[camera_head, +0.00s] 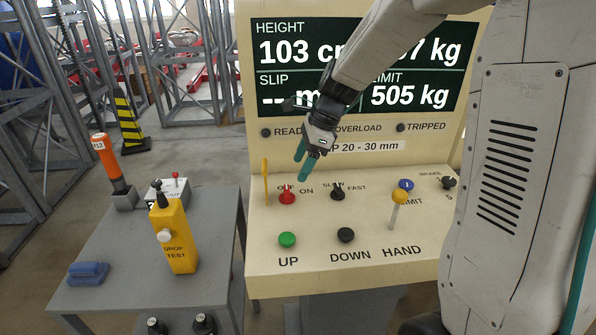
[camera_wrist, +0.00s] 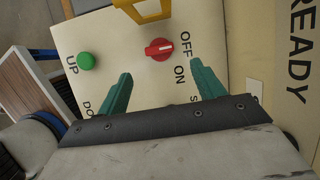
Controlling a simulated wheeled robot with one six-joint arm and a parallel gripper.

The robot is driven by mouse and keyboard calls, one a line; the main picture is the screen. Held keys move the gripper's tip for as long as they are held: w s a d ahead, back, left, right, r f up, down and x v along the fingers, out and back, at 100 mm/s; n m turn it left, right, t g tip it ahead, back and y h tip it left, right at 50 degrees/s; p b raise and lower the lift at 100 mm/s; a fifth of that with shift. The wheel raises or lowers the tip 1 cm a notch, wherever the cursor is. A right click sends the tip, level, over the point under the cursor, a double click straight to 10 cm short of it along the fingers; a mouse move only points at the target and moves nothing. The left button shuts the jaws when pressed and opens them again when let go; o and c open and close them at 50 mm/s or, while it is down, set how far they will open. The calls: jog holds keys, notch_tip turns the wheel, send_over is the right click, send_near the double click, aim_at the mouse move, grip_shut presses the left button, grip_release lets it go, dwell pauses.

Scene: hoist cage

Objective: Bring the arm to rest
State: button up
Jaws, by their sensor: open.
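My gripper (camera_head: 303,162) has teal fingers and hangs above the cream control console (camera_head: 262,222), near the red OFF/ON switch (camera_head: 287,196). In the wrist view my gripper (camera_wrist: 157,85) is open with nothing between its fingers, and the red switch (camera_wrist: 159,49) lies just beyond the fingertips. The green UP button (camera_head: 287,239) is in front of the switch; it also shows in the wrist view (camera_wrist: 86,62). My arm reaches down across the display from the upper right and hides part of its text.
The black display (camera_head: 284,92) shows 103 cm height and 505 kg limit. The console carries a black DOWN button (camera_head: 346,235), a SLOW/FAST switch (camera_head: 338,191) and a yellow-topped lever (camera_head: 398,198). A yellow drop test box (camera_head: 173,236) stands on the grey table (camera_head: 120,285) at left.

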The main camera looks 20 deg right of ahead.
dwell(0.5)
jog(key=s+r+n+h, duration=0.2)
jog(key=s+r+n, duration=0.2)
jog(key=s+n, duration=0.6)
jog(key=s+r+n+h, duration=0.2)
jog(key=s+r+n, duration=0.2)
jog(key=s+n, duration=0.7)
jog(key=s, duration=0.8)
jog(key=shift+s+r, duration=0.15)
jog(key=shift+s, duration=0.1)
